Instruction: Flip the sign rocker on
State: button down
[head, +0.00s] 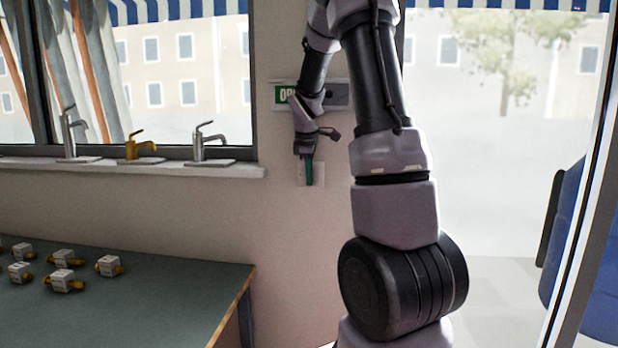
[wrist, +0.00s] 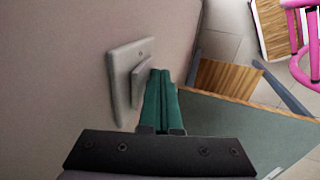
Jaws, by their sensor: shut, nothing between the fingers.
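The sign rocker (wrist: 141,80) is a pale raised paddle on a light wall plate (wrist: 121,70) in the wrist view. My gripper (head: 309,183) has green fingers, shut together and empty, in front of the plate. In the wrist view my fingertips (wrist: 162,76) are just right of the rocker's edge. I cannot tell whether they touch it. My arm partly covers the sign, and which way the rocker is tipped is unclear.
A window sill (head: 200,168) with several taps runs to the left of the plate. A green-topped table (head: 150,300) with several small boxed brass parts stands below at the left. A glass door (head: 500,150) is at the right.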

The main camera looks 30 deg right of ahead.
jog(key=shift+r, duration=0.15)
jog(key=shift+r, duration=0.7)
jog(key=shift+s+a, duration=0.1)
jog(key=shift+a, duration=0.05)
